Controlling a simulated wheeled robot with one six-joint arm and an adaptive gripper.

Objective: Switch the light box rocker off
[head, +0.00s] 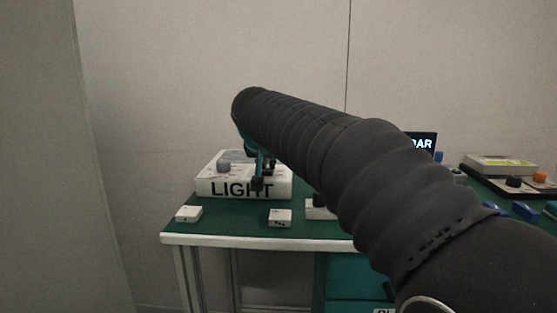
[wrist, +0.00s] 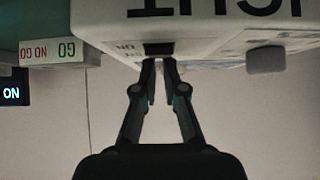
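The light box (head: 205,187) is a white box with LIGHT in black on its front, on the left of the green table in the head view. In the wrist view its near face (wrist: 205,40) is upside down across the top. A small dark rocker (wrist: 158,48) sits there beside small ON lettering; which way it is tipped I cannot tell. My gripper (wrist: 159,64) has its fingertips right at the rocker, with a narrow gap between the fingers and nothing held. Contact is unclear. In the head view my gripper (head: 257,184) hangs before the box, and my arm hides part of it.
A grey knob (head: 223,166) stands on the box. Small white blocks (head: 188,213) (head: 280,217) lie along the table's front edge. A GO / NO GO block (wrist: 55,50) and a lit ON display (wrist: 12,93) are at the wrist view's left. A wall rises behind.

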